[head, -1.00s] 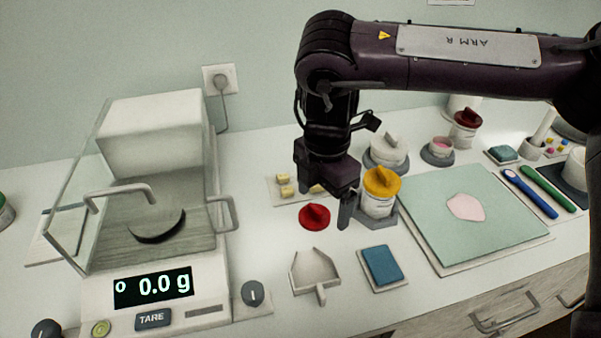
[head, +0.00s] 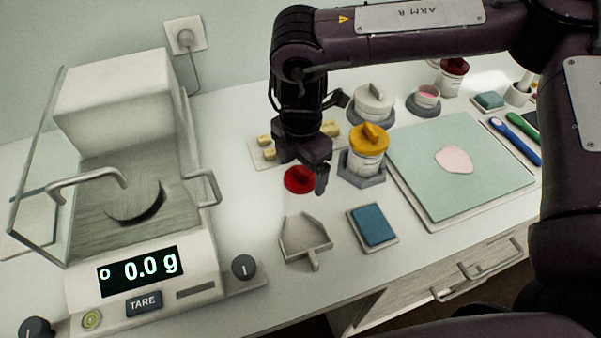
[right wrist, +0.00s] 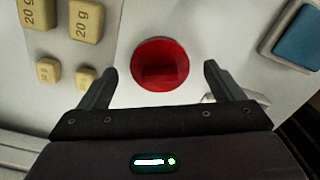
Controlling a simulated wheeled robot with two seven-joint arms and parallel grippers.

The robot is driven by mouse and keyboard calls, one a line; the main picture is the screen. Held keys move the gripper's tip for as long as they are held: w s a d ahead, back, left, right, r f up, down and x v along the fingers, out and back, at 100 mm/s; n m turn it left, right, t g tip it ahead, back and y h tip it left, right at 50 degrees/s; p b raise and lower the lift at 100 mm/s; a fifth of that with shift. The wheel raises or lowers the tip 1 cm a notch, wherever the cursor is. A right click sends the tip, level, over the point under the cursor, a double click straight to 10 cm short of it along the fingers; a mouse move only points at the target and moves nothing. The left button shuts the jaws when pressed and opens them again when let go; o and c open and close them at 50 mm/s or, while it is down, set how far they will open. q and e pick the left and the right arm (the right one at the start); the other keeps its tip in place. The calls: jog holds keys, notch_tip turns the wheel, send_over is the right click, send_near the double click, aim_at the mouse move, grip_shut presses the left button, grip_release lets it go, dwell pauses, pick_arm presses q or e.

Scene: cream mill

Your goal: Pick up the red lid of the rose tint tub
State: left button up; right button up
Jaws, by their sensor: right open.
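The red lid (head: 298,181) lies on the white counter, left of the yellow-lidded tub (head: 367,148). In the right wrist view the round red lid (right wrist: 160,64) with its raised grip shows between the fingertips, a little ahead of them. My right gripper (head: 300,172) points down just above the lid; in the right wrist view the gripper (right wrist: 157,80) is open and empty. An open tub with pink contents (head: 428,95) stands at the back, and another red-lidded tub (head: 453,75) stands behind it. My left gripper is not in view.
Yellow weights (head: 268,154) lie on a tray just behind the lid, close to my right gripper. A scoop (head: 305,240) and a blue pad (head: 373,226) lie in front. A balance (head: 150,270) stands at the left, a green mat (head: 480,190) at the right.

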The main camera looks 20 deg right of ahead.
jog(key=c, duration=1.1)
